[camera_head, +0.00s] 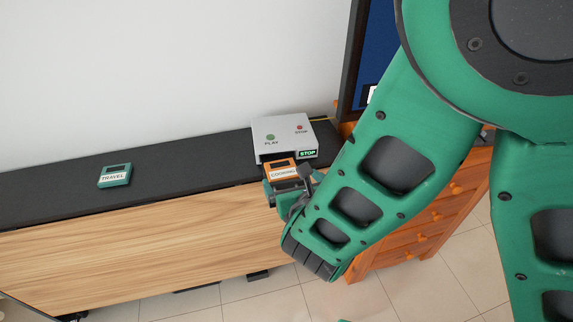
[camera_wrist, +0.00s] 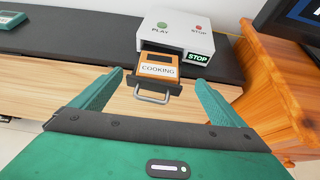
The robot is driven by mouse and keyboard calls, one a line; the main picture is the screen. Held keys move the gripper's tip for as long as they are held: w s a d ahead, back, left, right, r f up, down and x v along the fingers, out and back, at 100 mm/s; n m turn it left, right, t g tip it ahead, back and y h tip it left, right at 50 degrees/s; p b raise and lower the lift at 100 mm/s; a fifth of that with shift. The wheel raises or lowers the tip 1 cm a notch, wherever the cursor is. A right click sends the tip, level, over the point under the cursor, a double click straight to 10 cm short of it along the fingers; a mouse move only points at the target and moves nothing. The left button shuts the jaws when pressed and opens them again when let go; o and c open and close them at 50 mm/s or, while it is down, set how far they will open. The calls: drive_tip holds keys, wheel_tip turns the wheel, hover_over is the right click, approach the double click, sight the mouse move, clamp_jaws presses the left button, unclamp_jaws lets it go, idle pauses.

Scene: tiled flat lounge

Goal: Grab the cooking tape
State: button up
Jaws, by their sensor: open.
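The cooking tape (camera_wrist: 158,66) is an orange cassette with a white label reading COOKING. It lies in a dark pulled-out tray with a metal handle (camera_wrist: 152,97) at the front of a grey tape player (camera_wrist: 178,36). In the head view the cooking tape (camera_head: 283,172) is partly hidden by my gripper and arm. My gripper (camera_wrist: 158,88) is open and empty in the wrist view, its two green fingers left and right of the tray and apart from the tape. In the head view my gripper (camera_head: 285,188) is just in front of the player.
A teal TRAVEL tape (camera_head: 114,176) lies on the black top of the wooden cabinet (camera_head: 150,258), left of the player. An orange wooden drawer unit (camera_head: 425,225) and a dark screen (camera_head: 371,60) stand to the right. The black top between the TRAVEL tape and the player is clear.

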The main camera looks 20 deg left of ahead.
sight(283, 169)
drive_tip(key=x, duration=0.9)
drive_tip(key=shift+w+a+f, duration=0.25)
drive_tip(key=c, duration=1.5)
